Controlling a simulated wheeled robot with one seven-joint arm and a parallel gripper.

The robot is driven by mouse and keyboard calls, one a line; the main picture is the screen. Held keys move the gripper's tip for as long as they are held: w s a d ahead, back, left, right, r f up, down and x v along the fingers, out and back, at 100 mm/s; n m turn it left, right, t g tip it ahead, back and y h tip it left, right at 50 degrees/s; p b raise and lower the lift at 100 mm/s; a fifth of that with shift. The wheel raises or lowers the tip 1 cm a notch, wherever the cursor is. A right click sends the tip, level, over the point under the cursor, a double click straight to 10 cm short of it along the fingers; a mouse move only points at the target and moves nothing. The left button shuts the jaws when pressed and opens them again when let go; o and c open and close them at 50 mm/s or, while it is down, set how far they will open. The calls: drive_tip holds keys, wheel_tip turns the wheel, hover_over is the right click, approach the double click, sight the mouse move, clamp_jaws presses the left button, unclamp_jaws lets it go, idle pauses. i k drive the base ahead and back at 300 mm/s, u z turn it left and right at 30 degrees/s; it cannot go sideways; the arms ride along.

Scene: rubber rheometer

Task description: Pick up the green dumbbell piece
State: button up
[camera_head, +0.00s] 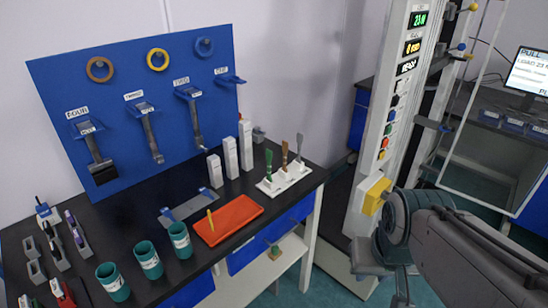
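The green dumbbell piece (268,164) stands upright in a white rack (297,181) near the right end of the black bench. A brown piece (285,155) and a grey piece (299,146) stand beside it in the same rack. My arm comes in from the lower right. What seems to be my gripper (402,292) hangs at its near end, low in the picture, to the right of the bench and well apart from the rack. Its fingers are too dark and small to tell whether they are open.
A red tray (230,222) with a yellow stick lies left of the rack. White blocks (231,158) stand behind it. Teal cups (180,240) line the front edge. A blue tool board (140,105) rises behind. A tall test machine (392,125) stands right of the bench, close to my arm.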

sight(269, 178)
drive_tip(key=k, duration=0.6)
drive_tip(key=z, duration=0.6)
drive_tip(key=i, duration=1.2)
drive_tip(key=u, duration=0.6)
